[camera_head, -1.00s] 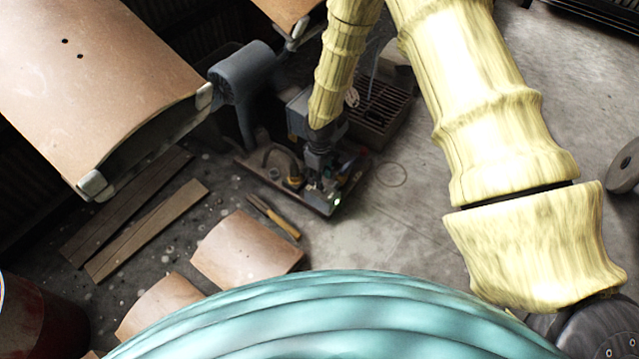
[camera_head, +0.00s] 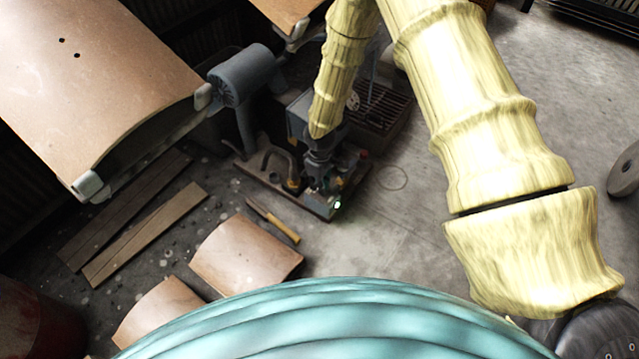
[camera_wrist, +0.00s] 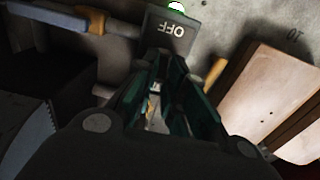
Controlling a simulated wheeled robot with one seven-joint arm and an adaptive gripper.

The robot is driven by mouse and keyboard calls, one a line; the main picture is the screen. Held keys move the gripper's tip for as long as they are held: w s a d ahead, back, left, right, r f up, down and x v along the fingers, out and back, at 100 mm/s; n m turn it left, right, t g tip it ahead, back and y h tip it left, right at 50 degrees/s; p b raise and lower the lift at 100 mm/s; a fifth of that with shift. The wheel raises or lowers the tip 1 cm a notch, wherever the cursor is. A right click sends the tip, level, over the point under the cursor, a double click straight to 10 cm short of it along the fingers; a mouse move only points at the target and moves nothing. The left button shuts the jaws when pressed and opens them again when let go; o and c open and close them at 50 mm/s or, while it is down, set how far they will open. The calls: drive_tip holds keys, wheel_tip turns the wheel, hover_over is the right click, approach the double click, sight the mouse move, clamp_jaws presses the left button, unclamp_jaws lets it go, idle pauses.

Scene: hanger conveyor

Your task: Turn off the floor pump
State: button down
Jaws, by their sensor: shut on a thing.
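The floor pump (camera_head: 275,180) stands on a low base on the floor, in the middle of the head view. A small green light (camera_head: 338,205) glows at its front right corner. The light also shows at the top edge of the wrist view (camera_wrist: 176,6), above a dark grey switch box (camera_wrist: 168,32) marked OFF. My gripper (camera_head: 320,172) reaches down to the pump beside that box. In the wrist view its dark green fingers (camera_wrist: 158,90) are close together, shut on a small part of the pump's switch. That part is mostly hidden between the fingers.
A yellow-handled tool (camera_head: 272,220) and curved tan panels (camera_head: 245,255) lie on the floor near the pump. Wooden planks (camera_head: 145,232) lie at left. A large tan panel (camera_head: 95,85) hangs at upper left. The floor right of the pump is clear.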

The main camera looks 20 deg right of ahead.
drive_tip(key=shift+s+d+r+p, duration=0.1)
drive_tip(key=shift+p, duration=0.2)
drive_tip(key=shift+s+d+r+t+y+p, duration=0.1)
drive_tip(key=shift+s+d+t+y+p, duration=0.15)
drive_tip(key=shift+t+y+p, duration=0.4)
drive_tip(key=shift+s+d+t+y+p, duration=0.2)
drive_tip(key=shift+s+t+y+p, duration=0.2)
drive_tip(key=shift+t+p, duration=0.2)
drive_tip(key=shift+s+d+t+y+p, duration=0.25)
drive_tip(key=shift+t+y+p, duration=0.25)
drive_tip(key=shift+t, duration=0.15)
drive_tip(key=shift+s+d+f+t+y+p, duration=0.15)
drive_tip(key=shift+s+t+y+p, duration=0.1)
drive_tip(key=shift+t+y+p, duration=0.2)
drive_tip(key=shift+s+d+f+t+y+p, duration=0.1)
drive_tip(key=shift+s+d+t+y+p, duration=0.15)
drive_tip(key=shift+t, duration=0.3)
drive_tip(key=shift+s+d+f+t+y, duration=0.1)
drive_tip(key=shift+s+f+t+y, duration=0.05)
drive_tip(key=shift+t+y, duration=0.35)
drive_tip(key=shift+s+d+f+t+y, duration=0.1)
drive_tip(key=shift+s+f+t+y, duration=0.05)
drive_tip(key=shift+t+y, duration=0.3)
drive_tip(key=c, duration=1.5)
unclamp_jaws()
